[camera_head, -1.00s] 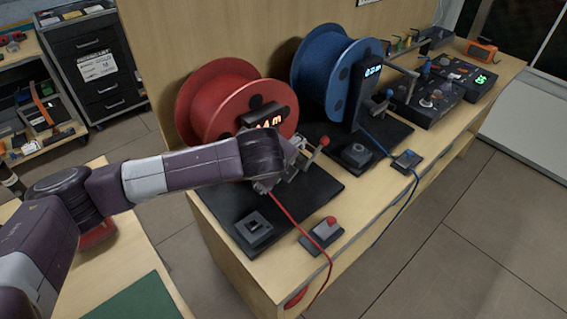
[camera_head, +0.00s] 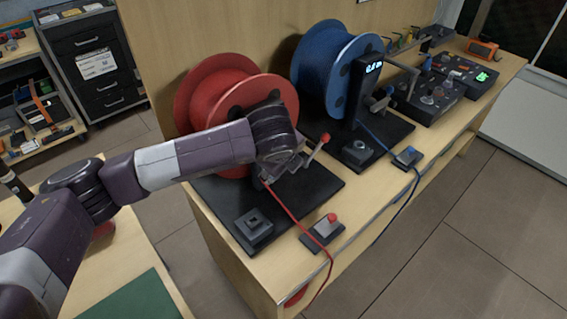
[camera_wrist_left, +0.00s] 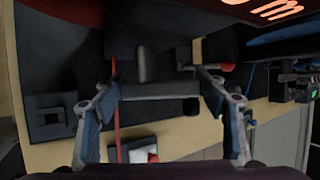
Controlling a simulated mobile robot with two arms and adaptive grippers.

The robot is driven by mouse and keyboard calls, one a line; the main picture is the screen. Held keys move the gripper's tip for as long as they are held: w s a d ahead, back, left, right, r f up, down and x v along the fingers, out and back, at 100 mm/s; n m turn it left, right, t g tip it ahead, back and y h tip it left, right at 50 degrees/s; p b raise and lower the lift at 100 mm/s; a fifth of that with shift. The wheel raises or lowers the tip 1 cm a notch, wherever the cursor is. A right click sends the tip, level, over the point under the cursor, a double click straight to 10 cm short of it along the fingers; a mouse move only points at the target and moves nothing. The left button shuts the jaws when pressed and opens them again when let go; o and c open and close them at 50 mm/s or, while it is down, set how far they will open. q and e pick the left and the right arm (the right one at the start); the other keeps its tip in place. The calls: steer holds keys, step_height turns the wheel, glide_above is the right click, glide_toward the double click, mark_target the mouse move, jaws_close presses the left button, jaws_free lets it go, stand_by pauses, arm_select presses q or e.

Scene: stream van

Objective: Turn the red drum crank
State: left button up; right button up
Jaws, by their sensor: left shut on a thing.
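The red drum (camera_head: 215,88) stands on a black base (camera_head: 322,188) on the wooden bench, left of the blue drum. In the head view my left gripper (camera_head: 285,163) is at the front of the red drum, with my wrist hiding part of the drum and its crank. A red-tipped lever (camera_head: 322,140) sticks up just right of the gripper. In the left wrist view the fingers of my left gripper (camera_wrist_left: 160,88) stand well apart, shut on the ends of a grey bar (camera_wrist_left: 160,91), seemingly the crank's handle. My right gripper is out of view.
The blue drum (camera_head: 325,65) with its display post stands close on the right. A red-button box (camera_head: 325,229) and a red cable (camera_head: 290,212) lie in front near the bench edge. Black control boxes (camera_head: 428,98) stand farther right.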

arm_select(q)
steer(key=shift+w+d+f+m+g+y+b, duration=0.1)
steer(key=shift+f+m+g+y+b, duration=0.1)
steer(key=shift+g+y+b, duration=0.35)
steer(key=shift+d+f+m+g+y+b, duration=0.1)
steer(key=shift+m+g+y+b, duration=0.1)
steer(key=shift+g+y+b, duration=0.65)
steer(key=shift+g+y, duration=0.3)
steer(key=shift+g, duration=0.2)
steer(key=shift+f, duration=0.1)
steer(key=o, duration=1.2)
steer(key=shift+c, duration=0.2)
steer(key=v, duration=1.2)
steer(key=shift+w+d, duration=0.1)
steer(key=shift+w, duration=0.05)
